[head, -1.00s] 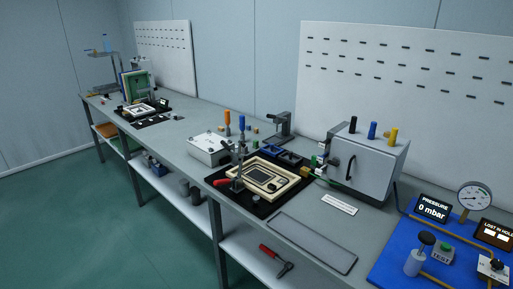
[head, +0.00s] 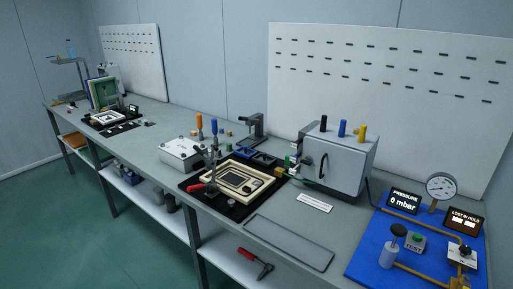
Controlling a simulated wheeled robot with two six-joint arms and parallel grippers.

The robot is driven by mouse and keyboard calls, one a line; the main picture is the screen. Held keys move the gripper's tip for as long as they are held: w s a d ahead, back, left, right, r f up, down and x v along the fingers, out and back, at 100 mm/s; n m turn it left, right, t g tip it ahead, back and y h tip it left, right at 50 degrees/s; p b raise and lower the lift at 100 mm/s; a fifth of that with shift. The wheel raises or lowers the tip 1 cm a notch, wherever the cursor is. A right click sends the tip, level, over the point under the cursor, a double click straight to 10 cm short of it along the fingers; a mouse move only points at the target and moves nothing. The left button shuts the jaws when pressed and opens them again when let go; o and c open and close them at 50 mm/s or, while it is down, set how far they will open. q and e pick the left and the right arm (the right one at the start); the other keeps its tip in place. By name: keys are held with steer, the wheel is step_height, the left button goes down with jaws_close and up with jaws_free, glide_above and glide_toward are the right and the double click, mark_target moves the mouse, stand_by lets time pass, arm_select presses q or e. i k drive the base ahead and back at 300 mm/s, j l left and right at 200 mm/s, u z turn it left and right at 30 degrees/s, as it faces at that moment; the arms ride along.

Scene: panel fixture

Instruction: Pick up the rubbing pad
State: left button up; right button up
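I cannot make out a rubbing pad for certain in the head view. At the far left end of the bench, a white-framed plate (head: 108,118) lies on a black mat, with an upright green panel (head: 103,93) behind it. Small items lie around there, too small to tell apart. Nearer, a cream frame (head: 238,181) with a dark window lies on another black mat, with a red-handled clamp (head: 197,188) at its left. Neither of my grippers is in view.
A grey bench (head: 330,216) runs from far left to near right. A blue board (head: 372,262) with a gauge (head: 441,186) is at right. A flat grey tray (head: 290,243) lies at the front edge.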

mark_target(229, 146)
steer(key=i+j+z, duration=0.25)
steer(key=j+z, duration=0.2)
steer(key=i+j+z, duration=0.25)
steer(key=j, duration=0.2)
steer(key=j+z, duration=0.2)
steer(key=j, duration=0.15)
